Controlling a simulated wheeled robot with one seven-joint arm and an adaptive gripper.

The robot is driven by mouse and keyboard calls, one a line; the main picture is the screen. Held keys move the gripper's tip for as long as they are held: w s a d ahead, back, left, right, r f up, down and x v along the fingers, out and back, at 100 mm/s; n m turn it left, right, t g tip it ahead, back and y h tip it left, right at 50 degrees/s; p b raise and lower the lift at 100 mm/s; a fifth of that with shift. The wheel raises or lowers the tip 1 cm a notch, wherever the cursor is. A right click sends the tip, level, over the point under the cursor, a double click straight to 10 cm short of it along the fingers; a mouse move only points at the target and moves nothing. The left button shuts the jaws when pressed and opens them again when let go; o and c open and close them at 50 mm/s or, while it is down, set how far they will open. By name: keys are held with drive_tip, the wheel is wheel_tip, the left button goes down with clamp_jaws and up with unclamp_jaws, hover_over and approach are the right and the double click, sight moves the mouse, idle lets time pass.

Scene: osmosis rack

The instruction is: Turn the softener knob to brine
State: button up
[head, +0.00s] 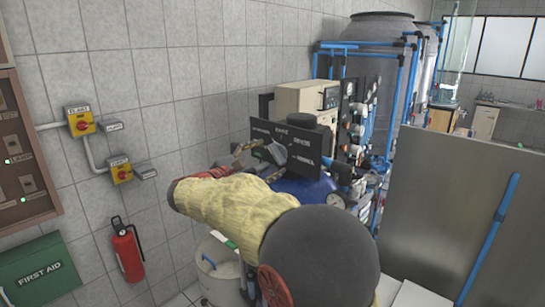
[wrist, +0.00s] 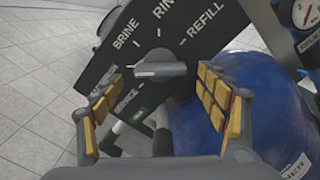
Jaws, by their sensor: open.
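The softener knob (wrist: 160,66) is a grey, bar-shaped handle on a black panel (wrist: 90,70). In the wrist view the bar lies roughly level; I cannot tell which end is the pointer. BRINE (wrist: 126,36) is printed to its upper left, REFILL to its upper right, and a partly hidden SERVICE to its lower left. My gripper (wrist: 160,78) is open, with one yellow-padded finger on each side of the knob and visible gaps to both. The panel also shows in the head view (head: 312,170), where my gripper partly covers it.
A blue tank (wrist: 215,130) stands below and right of the panel, with a gauge (wrist: 303,12) and pipes beside it. A grey partition (head: 450,210) stands at the right. A fire extinguisher (head: 128,250) hangs on the left wall.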

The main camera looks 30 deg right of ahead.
sight(273, 156)
drive_tip(key=shift+x, duration=1.65)
drive_tip(key=shift+c, duration=0.6)
drive_tip(key=c, duration=1)
